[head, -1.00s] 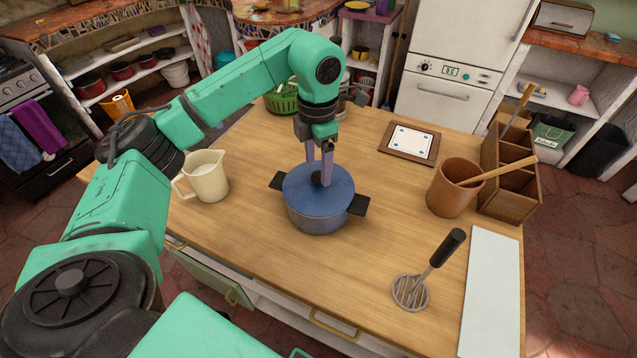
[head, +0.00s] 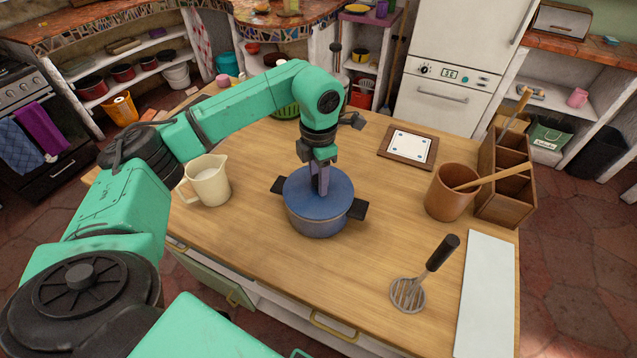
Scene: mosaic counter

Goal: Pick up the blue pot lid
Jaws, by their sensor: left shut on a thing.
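The blue pot lid (head: 337,197) lies level on the blue pot (head: 318,225), which stands on the wooden counter with a dark handle on each side. My left gripper (head: 320,188) points straight down over the middle of the lid and is shut on its knob. The fingers hide the knob. I see no gap between lid and pot. My right gripper is not in view.
A cream jug (head: 208,182) stands left of the pot, beside my left arm. To the right are a framed tile (head: 408,146), a brown utensil cup (head: 449,196), a wooden caddy (head: 505,206) and a masher (head: 409,293).

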